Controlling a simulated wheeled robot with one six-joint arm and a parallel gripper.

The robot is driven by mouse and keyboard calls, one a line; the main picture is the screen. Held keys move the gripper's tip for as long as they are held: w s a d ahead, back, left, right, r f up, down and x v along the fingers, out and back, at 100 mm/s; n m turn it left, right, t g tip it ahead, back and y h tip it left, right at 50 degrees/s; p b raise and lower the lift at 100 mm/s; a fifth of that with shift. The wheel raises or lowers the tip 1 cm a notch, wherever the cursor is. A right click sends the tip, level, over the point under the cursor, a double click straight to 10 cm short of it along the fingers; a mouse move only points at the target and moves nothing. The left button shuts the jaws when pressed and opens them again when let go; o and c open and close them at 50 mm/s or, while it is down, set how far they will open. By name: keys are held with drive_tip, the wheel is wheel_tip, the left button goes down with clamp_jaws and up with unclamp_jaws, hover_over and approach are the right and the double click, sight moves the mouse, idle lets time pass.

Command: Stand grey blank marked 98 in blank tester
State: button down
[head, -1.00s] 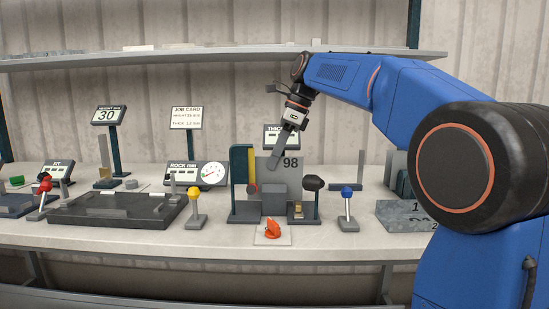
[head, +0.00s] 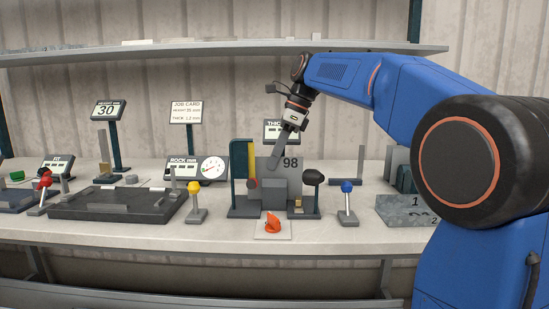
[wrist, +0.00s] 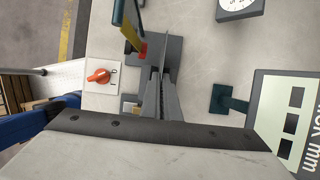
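The grey blank marked 98 (head: 291,164) stands upright at the blank tester (head: 244,212), behind its grey front block. Its lower edge is hidden, so I cannot tell if it is seated. In the wrist view the blank (wrist: 166,45) shows edge-on as a thin plate. My gripper (head: 274,165) comes down from the upper right over the blank. In the wrist view my gripper's fingers (wrist: 161,82) lie along both faces of the plate, closed on it. The tester has a green and yellow post at left and a black-knobbed lever (head: 312,177) at right.
An orange rotary switch (head: 273,225) sits in front of the tester. A yellow-knobbed lever (head: 194,188) and a blue-knobbed lever (head: 346,187) flank it. A dark tray (head: 115,207) lies to the left, a dial gauge (head: 212,168) behind, and a marked metal block (head: 405,212) to the right.

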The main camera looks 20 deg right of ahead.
drive_tip(key=shift+f, duration=0.35)
drive_tip(key=c, duration=1.9)
unclamp_jaws()
drive_tip(key=shift+c, duration=0.2)
drive_tip(key=v, duration=1.7)
drive_tip(key=shift+r, duration=0.2)
drive_tip(key=shift+s+d, duration=0.1)
